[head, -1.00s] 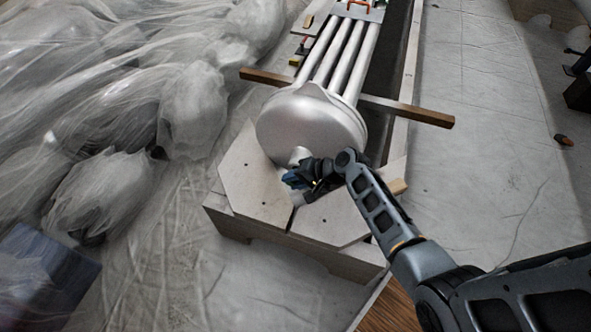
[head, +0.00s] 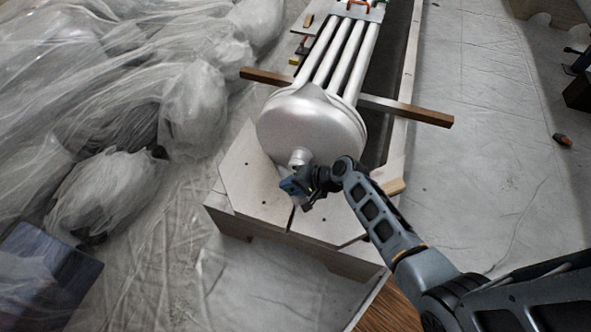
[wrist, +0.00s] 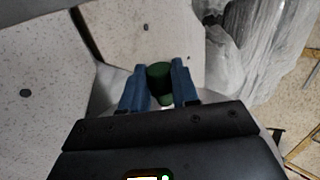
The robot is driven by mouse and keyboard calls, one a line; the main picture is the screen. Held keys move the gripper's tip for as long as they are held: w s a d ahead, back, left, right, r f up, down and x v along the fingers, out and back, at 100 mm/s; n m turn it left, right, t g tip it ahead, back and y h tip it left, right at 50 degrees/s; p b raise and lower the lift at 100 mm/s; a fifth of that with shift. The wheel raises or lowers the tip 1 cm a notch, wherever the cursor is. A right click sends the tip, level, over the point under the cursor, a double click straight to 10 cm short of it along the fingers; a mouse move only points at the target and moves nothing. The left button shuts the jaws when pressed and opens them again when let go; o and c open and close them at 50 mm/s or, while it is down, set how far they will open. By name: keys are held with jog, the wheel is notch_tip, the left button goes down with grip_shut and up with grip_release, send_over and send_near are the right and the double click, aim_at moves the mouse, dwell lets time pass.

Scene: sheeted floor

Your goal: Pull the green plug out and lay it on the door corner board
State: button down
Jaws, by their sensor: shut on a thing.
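My gripper (head: 291,188) is just below the short metal spout (head: 300,157) on the round silver cap (head: 310,122). In the wrist view my gripper (wrist: 160,84) has its two blue fingers shut on the green plug (wrist: 159,72). The plug shows between the fingers with no spout around it. In the head view the fingers hide most of the plug. Two pale boards with cut corners lie under the cap, a left one (head: 248,184) and a right one (head: 335,222), split by a dark gap. I cannot tell which is the door corner board.
Several silver tubes (head: 340,55) run back from the cap. A brown bar (head: 420,114) sticks out to the right and another (head: 265,77) to the left. Plastic-draped heaps (head: 110,190) fill the left. The left board's surface is mostly bare.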

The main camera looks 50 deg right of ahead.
jog(key=shift+a, duration=0.1)
jog(key=shift+s+a+p, duration=0.4)
jog(key=shift+a, duration=0.5)
jog(key=shift+s+a+p, duration=0.35)
jog(key=shift+a+p, duration=0.05)
jog(key=shift+a, duration=0.45)
